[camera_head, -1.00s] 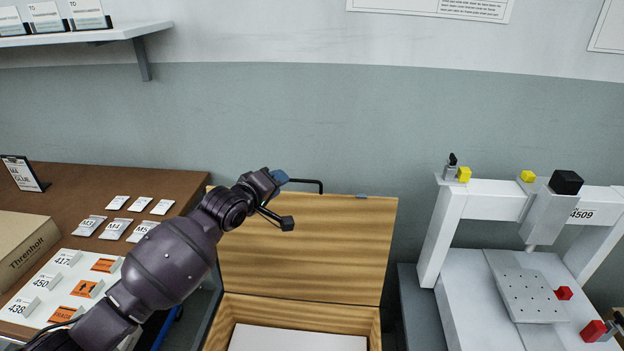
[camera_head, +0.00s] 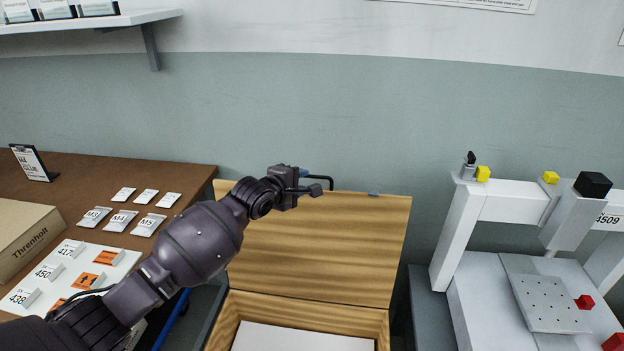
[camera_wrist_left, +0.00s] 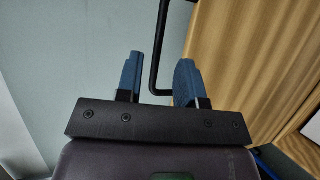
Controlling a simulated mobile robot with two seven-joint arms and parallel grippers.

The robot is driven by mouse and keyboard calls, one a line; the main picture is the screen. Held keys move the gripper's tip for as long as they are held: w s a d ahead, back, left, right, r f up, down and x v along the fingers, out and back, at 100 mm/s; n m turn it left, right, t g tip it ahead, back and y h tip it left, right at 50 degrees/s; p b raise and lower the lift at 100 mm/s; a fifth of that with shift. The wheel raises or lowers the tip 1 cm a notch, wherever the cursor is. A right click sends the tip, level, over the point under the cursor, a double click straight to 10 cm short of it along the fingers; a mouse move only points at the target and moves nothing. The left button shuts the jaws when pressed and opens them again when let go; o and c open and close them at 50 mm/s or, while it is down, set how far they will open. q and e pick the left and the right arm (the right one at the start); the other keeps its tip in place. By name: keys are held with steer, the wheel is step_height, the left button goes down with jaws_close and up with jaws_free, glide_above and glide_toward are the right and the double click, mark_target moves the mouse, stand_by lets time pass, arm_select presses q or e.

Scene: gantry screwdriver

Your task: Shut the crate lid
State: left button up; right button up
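A wooden crate (camera_head: 232,312) stands at the bottom centre of the head view. Its lid (camera_head: 320,245) is raised, tilted back toward the wall; it also shows at the right of the left wrist view (camera_wrist_left: 255,50). A thin black bent handle (camera_head: 329,178) sits at the lid's top edge. My right gripper is not in view.
A pale flat panel (camera_head: 300,337) shows inside the crate. A brown table (camera_head: 90,178) with labelled cards and a Threnholl box (camera_head: 28,235) is at left. A white gantry (camera_head: 500,205) stands at right. The wall is behind the lid.

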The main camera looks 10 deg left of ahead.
mark_target(310, 177)
arm_select(q)
steer(key=b+x, duration=0.1)
steer(key=x, duration=0.3)
steer(key=shift+w+f, duration=0.15)
steer(key=shift+f, duration=0.1)
steer(key=shift+w+d+b, duration=0.35)
steer(key=shift+w+b, duration=0.1)
steer(key=shift+w, duration=0.1)
steer(key=shift+r, duration=0.15)
steer(key=shift+c, duration=0.3)
jaws_close()
